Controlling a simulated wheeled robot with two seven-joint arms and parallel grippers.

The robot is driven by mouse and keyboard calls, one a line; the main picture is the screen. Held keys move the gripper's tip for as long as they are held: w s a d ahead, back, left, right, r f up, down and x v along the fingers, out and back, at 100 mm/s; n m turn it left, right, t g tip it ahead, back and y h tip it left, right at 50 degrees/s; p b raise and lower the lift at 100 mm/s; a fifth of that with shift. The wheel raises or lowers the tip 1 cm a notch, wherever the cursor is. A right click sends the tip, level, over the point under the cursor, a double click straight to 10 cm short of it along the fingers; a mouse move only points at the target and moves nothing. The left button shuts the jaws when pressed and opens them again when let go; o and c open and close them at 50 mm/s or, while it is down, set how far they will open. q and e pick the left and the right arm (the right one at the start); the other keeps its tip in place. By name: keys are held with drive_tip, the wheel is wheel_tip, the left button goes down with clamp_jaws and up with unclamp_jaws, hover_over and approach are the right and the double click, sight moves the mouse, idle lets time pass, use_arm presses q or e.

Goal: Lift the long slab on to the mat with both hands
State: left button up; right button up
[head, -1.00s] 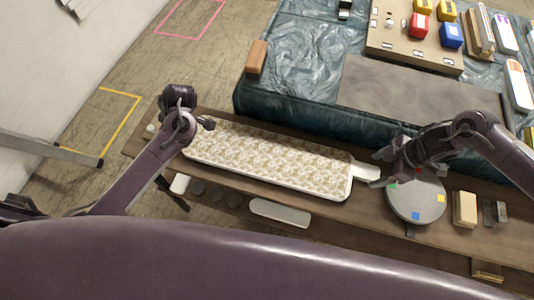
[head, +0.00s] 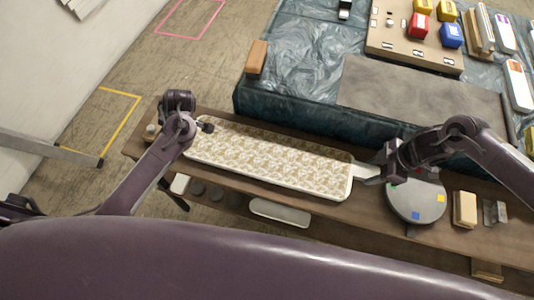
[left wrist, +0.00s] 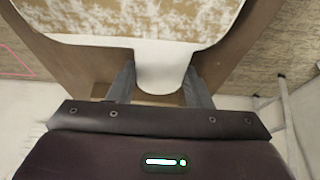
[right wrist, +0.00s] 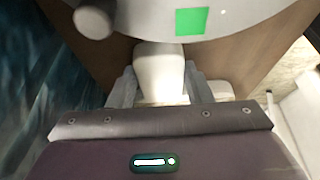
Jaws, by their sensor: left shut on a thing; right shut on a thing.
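The long slab (head: 270,158) is white with a tan mottled top and a white handle at each end. It lies along the wooden bench; I cannot tell whether it touches it. My left gripper (left wrist: 160,85) is shut on the left handle, which shows between its fingers in the left wrist view; in the head view my arm hides that grip. My right gripper (head: 376,172) is shut on the right handle, also between its fingers in the right wrist view (right wrist: 160,75). The grey mat (head: 420,100) lies bare on the blue-covered table behind the bench.
A round grey turntable (head: 415,204) with coloured squares stands close beside my right gripper. A tan block (head: 465,208) is further right. A brown block (head: 257,58) sits at the table's left edge. A board (head: 400,45) with coloured boxes is behind the mat.

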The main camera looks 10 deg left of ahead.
use_arm(q)
clamp_jaws()
use_arm(e)
clamp_jaws()
use_arm(q)
drive_tip(key=shift+w+r, duration=0.1)
use_arm(e)
drive_tip(key=shift+w+r, duration=0.1)
use_arm(q)
drive_tip(key=shift+r, duration=0.1)
use_arm(e)
drive_tip(key=shift+r, duration=0.1)
